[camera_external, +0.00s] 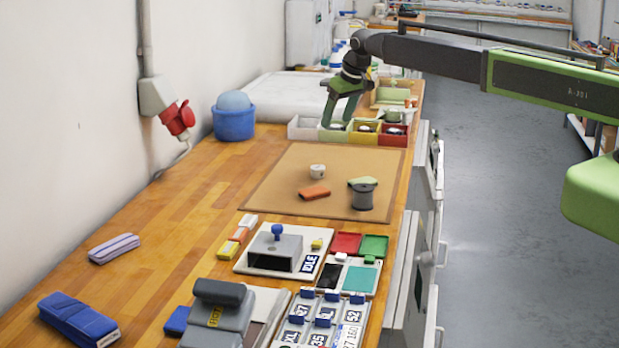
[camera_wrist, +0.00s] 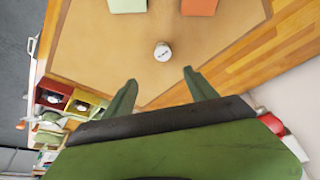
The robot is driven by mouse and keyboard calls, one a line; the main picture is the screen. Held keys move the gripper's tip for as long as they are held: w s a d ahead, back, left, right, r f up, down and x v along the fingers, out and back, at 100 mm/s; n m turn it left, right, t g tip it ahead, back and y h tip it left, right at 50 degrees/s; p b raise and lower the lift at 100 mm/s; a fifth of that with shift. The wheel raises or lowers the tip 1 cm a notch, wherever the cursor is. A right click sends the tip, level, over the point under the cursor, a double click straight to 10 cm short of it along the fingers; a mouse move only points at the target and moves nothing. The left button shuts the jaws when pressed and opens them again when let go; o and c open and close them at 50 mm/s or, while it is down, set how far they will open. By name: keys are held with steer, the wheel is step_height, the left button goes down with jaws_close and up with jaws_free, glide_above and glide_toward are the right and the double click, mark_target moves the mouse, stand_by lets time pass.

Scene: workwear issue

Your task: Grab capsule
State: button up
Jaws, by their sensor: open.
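A small white round piece with dark markings, likely the capsule (camera_external: 317,171), stands on the brown mat (camera_external: 285,190). In the wrist view the white piece (camera_wrist: 163,51) shows ahead of my fingertips, roughly midway between them, and apart from them. My gripper (camera_external: 338,126) is open and empty, raised near the row of small bins at the mat's far edge. Its two green fingers also show in the wrist view (camera_wrist: 159,77), spread apart.
An orange block (camera_external: 314,192), a light green piece (camera_external: 362,182) and a grey cylinder (camera_external: 362,197) are on the mat near the white piece. White (camera_external: 303,128), green, yellow and red (camera_external: 393,139) bins line the mat's far side. The mat's left part is clear.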

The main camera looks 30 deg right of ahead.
steer(key=b, duration=1.1)
glide_toward(318, 167)
steer(key=x, duration=0.2)
steer(key=shift+d+f, duration=0.2)
steer(key=shift+f, duration=0.2)
steer(key=shift+w+f+b, duration=0.25)
steer(key=shift+f+b, duration=0.1)
steer(key=shift+b, duration=0.1)
steer(key=shift+r, duration=0.1)
steer(key=b+x, duration=0.4)
steer(key=x, duration=0.1)
steer(key=shift+a+f+b, duration=0.25)
steer(key=shift+a+b, duration=0.05)
steer(key=shift+b, duration=0.1)
steer(key=shift+r, duration=0.2)
steer(key=c, duration=1.4)
steer(key=shift+c, duration=0.2)
